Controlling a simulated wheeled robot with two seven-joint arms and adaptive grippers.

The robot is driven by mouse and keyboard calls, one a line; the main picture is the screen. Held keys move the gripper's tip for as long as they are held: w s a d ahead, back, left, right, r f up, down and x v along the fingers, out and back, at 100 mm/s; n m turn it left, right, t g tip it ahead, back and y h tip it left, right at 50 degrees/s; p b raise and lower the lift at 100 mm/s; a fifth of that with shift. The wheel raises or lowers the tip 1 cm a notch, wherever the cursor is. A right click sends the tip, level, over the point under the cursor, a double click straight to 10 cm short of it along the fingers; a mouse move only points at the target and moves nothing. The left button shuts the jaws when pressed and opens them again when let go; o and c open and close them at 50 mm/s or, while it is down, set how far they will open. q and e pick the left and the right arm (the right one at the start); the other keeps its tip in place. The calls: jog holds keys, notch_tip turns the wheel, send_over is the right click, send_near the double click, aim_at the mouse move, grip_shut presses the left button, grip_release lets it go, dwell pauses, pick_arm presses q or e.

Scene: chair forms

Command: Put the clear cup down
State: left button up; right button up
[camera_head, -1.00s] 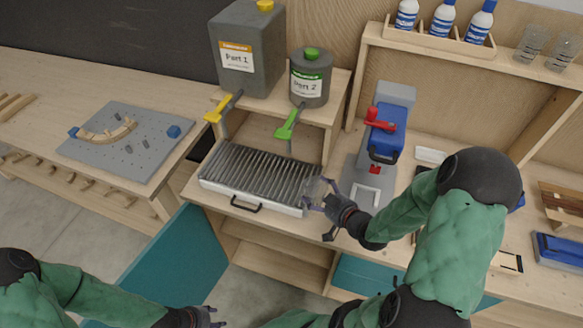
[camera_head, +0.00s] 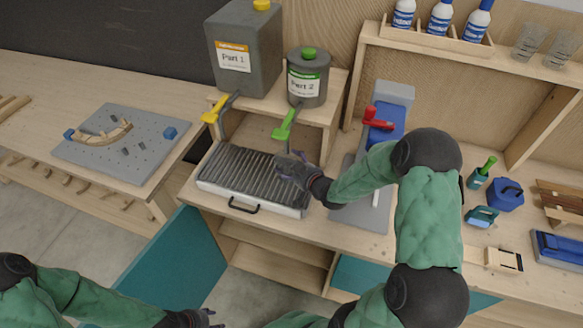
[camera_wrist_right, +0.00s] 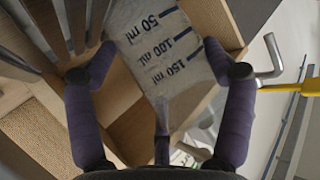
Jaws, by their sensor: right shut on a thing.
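The clear cup (camera_wrist_right: 165,50) with dark millilitre marks is between the fingers of my right gripper (camera_wrist_right: 165,85) in the wrist view. In the head view my right gripper (camera_head: 288,168) is over the right part of the slatted metal grate (camera_head: 240,175), below the green tap (camera_head: 285,127). The cup is hard to make out there. I cannot tell whether it touches the grate. My left gripper (camera_head: 207,318) is at the bottom edge, away from the bench, and too small to read its fingers.
The Part 1 tank (camera_head: 240,50) with a yellow tap (camera_head: 217,110) and the Part 2 tank (camera_head: 307,82) stand on a shelf behind the grate. Clear cups (camera_head: 528,42) stand on the upper right shelf. A blue device with a red lever (camera_head: 380,122) is at right.

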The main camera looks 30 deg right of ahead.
jog(key=shift+s+f, duration=0.1)
jog(key=shift+f, duration=0.1)
jog(key=shift+f, duration=0.15)
jog(key=o, duration=0.7)
jog(key=shift+c, duration=0.2)
jog(key=shift+s+r, duration=0.15)
jog(key=shift+r, duration=0.15)
jog(key=p+v, duration=0.1)
jog(key=v, duration=1)
jog(key=shift+s, duration=0.35)
